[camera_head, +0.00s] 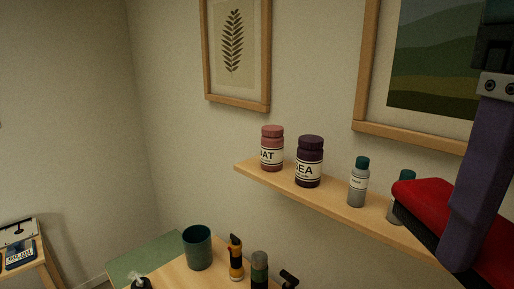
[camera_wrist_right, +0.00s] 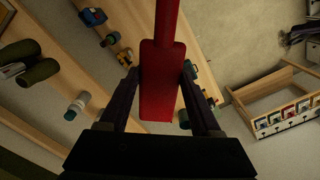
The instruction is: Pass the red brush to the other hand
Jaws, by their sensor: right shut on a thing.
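The red brush (camera_head: 428,196) is at the right edge of the head view, in front of the wall shelf, its red back up and a dark bristle side below. My right gripper (camera_head: 462,235) comes down over it from above, one finger across its near side. In the right wrist view the red brush (camera_wrist_right: 160,90) lies between the two dark fingers of my right gripper (camera_wrist_right: 159,76), which is shut on its wide part. The narrower handle runs to the top edge of that view. My left gripper is not in view.
A wall shelf (camera_head: 288,188) holds a pink jar (camera_head: 272,148), a dark jar (camera_head: 309,162) and small grey bottles with green caps (camera_head: 358,183). Framed pictures hang above the shelf.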

